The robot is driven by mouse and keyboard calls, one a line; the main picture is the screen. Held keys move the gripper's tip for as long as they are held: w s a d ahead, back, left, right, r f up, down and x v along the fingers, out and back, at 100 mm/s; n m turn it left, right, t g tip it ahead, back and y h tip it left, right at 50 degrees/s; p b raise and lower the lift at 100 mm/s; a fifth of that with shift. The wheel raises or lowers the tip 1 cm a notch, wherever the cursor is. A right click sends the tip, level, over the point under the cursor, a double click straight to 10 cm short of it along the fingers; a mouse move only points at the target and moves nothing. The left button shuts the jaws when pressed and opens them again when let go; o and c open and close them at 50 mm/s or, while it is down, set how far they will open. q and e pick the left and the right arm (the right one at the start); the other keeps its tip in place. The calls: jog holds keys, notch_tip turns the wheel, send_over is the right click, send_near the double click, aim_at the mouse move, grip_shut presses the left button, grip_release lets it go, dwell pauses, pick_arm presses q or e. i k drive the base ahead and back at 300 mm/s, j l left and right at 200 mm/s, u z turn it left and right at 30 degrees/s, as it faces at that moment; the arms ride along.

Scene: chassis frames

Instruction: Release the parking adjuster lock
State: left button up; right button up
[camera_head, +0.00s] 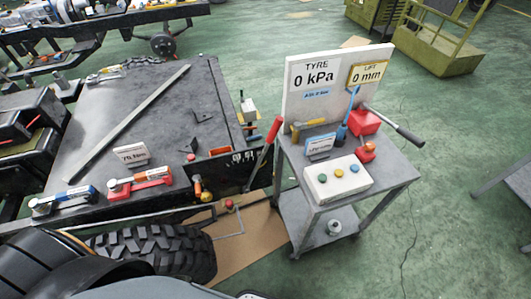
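No part is clearly marked as the parking adjuster lock, and I cannot tell which one it is. A red-handled lever (262,155) stands tilted at the right end of the chassis. An orange-ended fitting (198,186) sits at the chassis edge above the tyre (162,250). A small red knob (229,205) on a thin bent rod is beside it. Neither of my grippers is in view.
A grey cart (312,207) on the right carries a button box (337,180), a red tool with a long black handle (363,122) and a white "TYRE 0 kPa" board (315,88). Tools (140,185) lie on the dark chassis deck (110,110). Green floor (440,220) right of the cart is clear.

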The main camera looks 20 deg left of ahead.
aim_at(197, 179)
jog(key=u, duration=1.35)
